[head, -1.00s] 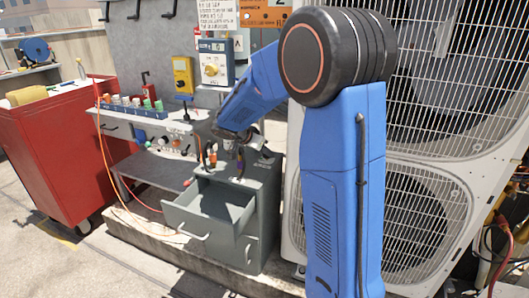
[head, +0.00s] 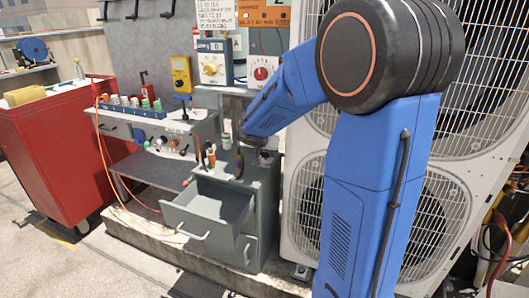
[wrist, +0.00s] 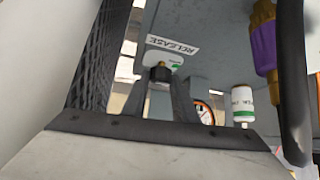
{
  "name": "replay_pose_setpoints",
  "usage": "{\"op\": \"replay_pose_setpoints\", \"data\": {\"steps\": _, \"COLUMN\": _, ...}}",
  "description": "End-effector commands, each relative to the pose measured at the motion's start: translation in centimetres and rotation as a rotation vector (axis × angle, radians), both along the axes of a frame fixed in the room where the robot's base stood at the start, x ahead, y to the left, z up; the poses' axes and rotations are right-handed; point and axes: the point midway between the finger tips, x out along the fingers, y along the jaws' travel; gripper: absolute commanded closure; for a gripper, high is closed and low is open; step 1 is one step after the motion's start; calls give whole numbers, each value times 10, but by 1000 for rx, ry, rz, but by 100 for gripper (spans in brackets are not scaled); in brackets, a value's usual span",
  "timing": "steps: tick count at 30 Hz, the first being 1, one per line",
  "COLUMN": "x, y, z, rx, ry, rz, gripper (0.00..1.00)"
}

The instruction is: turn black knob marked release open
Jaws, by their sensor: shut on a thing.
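The black knob (wrist: 160,73) shows in the wrist view, below a white label (wrist: 173,45) reading RELEASE that appears upside down. It sits on a grey panel (wrist: 215,45). My gripper (wrist: 155,84) has one finger on each side of the knob and is shut on it. A green and white patch shows beside the knob. In the head view my gripper is mostly hidden at the end of my blue arm, above the grey cabinet (head: 262,190). The knob cannot be made out there.
The cabinet's drawer (head: 205,215) is pulled open. White condensers (head: 440,215) stand at right, a red tool cabinet (head: 50,155) at left.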

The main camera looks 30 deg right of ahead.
Motion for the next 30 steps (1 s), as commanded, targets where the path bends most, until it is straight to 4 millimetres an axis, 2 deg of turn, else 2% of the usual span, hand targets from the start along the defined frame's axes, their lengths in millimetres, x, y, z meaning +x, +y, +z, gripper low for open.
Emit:
{"op": "replay_pose_setpoints", "data": {"steps": 17, "x": 0, "y": 0, "z": 0, "rx": 1, "ry": 0, "rz": 46, "gripper": 97}}
{"op": "replay_pose_setpoints", "data": {"steps": 18, "x": 0, "y": 0, "z": 0, "rx": 1, "ry": 0, "rz": 46, "gripper": 70}}
{"op": "replay_pose_setpoints", "data": {"steps": 20, "x": 0, "y": 0, "z": 0, "rx": 1, "ry": 0, "rz": 46, "gripper": 56}}
{"op": "replay_pose_setpoints", "data": {"steps": 30, "x": -1, "y": 0, "z": 1, "rx": -1, "ry": -1, "rz": 45, "gripper": 56}}
